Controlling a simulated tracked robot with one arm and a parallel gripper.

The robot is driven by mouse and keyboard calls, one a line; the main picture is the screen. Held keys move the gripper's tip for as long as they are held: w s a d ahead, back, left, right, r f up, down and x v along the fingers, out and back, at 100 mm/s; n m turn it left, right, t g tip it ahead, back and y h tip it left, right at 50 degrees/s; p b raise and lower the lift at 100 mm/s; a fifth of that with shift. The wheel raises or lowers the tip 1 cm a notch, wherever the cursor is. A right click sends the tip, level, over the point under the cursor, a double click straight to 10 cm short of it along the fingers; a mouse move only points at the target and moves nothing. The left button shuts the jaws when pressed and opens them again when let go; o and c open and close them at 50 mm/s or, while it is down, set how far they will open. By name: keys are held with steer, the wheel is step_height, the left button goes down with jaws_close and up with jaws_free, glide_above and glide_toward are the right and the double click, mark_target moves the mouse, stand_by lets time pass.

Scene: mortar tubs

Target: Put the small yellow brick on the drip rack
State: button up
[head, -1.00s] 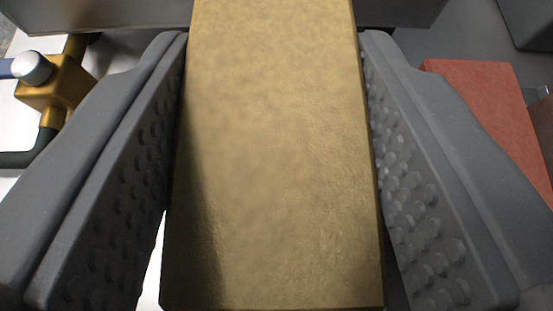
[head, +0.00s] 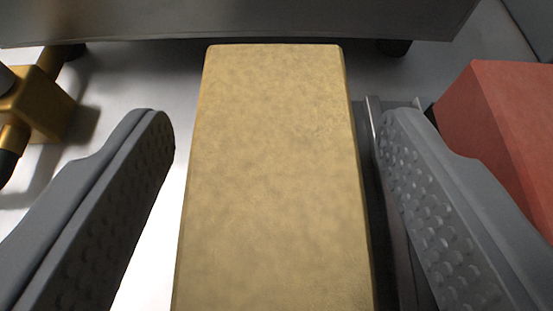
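The yellow brick (head: 275,190) lies lengthwise between the fingers of my gripper (head: 275,125), filling the middle of the view. My gripper is open. A clear gap shows between the left finger and the brick, and a narrower one on the right. A dark strip with a thin metal rail (head: 388,185) shows along the brick's right side. It may be part of the drip rack, but the brick and right finger hide most of it. The brick's underside is hidden, so I cannot tell fully what it rests on.
A red brick (head: 500,120) stands just right of the right finger. A brass valve fitting (head: 40,105) is at the left. A grey metal tub or box (head: 240,18) spans the back. Bright bare metal surface (head: 140,80) shows between them.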

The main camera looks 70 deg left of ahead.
steer(key=p+v, duration=0.3)
steer(key=v, duration=0.9)
steer(key=shift+p, duration=0.4)
steer(key=shift+r, duration=0.1)
